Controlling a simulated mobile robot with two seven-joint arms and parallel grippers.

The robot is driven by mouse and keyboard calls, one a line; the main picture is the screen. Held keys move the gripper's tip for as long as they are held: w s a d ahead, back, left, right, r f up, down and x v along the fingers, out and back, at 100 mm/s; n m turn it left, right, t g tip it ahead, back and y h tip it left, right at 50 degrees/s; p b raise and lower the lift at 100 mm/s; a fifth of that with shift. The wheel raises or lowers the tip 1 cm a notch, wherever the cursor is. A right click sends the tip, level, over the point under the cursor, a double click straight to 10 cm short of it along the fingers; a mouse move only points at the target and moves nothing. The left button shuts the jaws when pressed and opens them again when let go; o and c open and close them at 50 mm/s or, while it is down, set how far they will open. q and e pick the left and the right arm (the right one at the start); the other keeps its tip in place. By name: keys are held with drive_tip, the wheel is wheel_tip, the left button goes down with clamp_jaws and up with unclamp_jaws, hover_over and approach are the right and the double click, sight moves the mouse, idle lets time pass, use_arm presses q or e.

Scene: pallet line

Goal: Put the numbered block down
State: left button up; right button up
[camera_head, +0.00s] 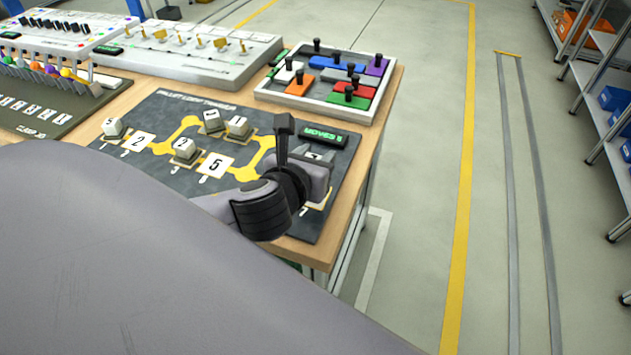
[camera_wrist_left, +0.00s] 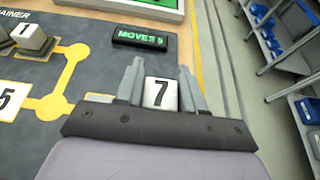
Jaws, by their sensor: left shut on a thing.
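My left gripper (camera_wrist_left: 160,85) is shut on a white block marked 7 (camera_wrist_left: 160,94), one finger on each side of it in the left wrist view. In the head view the left gripper (camera_head: 300,148) is over the right part of the dark trainer board (camera_head: 170,107), and it hides much of what is below. I cannot tell whether the block touches the board. Several other numbered blocks stand on the board, among them one marked 1 (camera_head: 237,127) and one at the far left (camera_head: 112,127). Flat white squares marked 2 (camera_head: 138,141) and 5 (camera_head: 215,164) are bare. My right gripper is not in view.
A green display reading MOVES 5 (camera_head: 324,137) is at the board's right edge. A tray of coloured pieces (camera_head: 270,93) stands behind. Other panels (camera_head: 190,50) stand at the back left. Shelves (camera_head: 600,90) are at the right, past open floor.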

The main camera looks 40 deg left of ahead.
use_arm(q)
wheel_tip(320, 180, down, 5)
drive_tip(key=shift+r+b, duration=0.15)
drive_tip(key=shift+b, duration=0.4)
drive_tip(key=shift+f, duration=0.2)
drive_tip(key=shift+f, duration=0.15)
drive_tip(key=o, duration=1.1)
